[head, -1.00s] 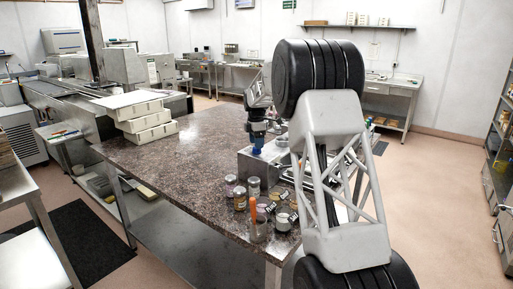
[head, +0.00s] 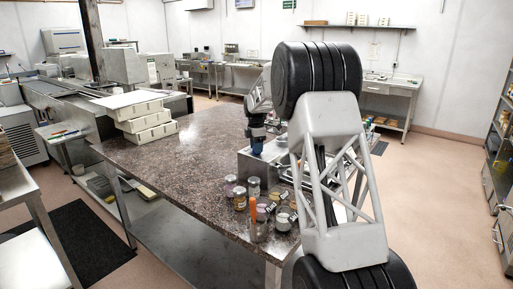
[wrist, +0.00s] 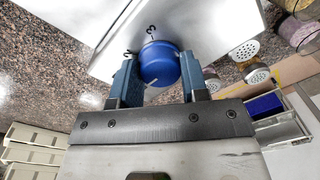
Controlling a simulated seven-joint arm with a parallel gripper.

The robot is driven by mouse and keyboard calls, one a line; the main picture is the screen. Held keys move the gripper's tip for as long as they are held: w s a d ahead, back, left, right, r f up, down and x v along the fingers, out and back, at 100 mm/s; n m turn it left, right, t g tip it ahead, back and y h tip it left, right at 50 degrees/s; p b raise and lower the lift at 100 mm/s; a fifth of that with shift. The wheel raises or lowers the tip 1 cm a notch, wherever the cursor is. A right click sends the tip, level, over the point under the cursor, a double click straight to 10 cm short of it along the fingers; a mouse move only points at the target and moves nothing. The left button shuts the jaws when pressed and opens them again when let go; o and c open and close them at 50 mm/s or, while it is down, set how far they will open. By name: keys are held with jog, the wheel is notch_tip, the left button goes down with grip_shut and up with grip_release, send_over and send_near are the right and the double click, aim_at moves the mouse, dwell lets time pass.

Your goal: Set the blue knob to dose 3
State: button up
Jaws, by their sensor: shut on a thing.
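The blue knob (wrist: 158,60) sits on the pale metal face of a box (wrist: 195,22), seen in the wrist view. My gripper (wrist: 160,72) has one blue-grey finger on each side of it and is shut on it. Dark dial marks 2 and 3 show on the face beside the knob, the 3 above it and the 2 to its upper left. A small light mark shows on the knob's lower edge; I cannot tell surely which number the knob points to. In the head view my gripper (head: 257,139) is at the metal box (head: 248,165), and the knob is mostly hidden.
Several jars (head: 240,198) and an orange-handled item (head: 252,212) stand near the front edge of the speckled table (head: 185,175). White stacked boxes (head: 145,118) stand on its left side. The table middle is clear. My arm hides part of the right side.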

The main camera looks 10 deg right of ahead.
jog(key=shift+m, duration=0.4)
jog(key=m, duration=1)
jog(key=shift+m+y, duration=0.3)
jog(key=shift+m, duration=0.1)
jog(key=m, duration=1.2)
jog(key=shift+d+t, duration=0.1)
jog(key=shift+t, duration=0.3)
jog(key=shift+m, duration=0.3)
jog(key=o, duration=0.9)
jog(key=shift+o, duration=0.2)
jog(key=shift+r, duration=0.1)
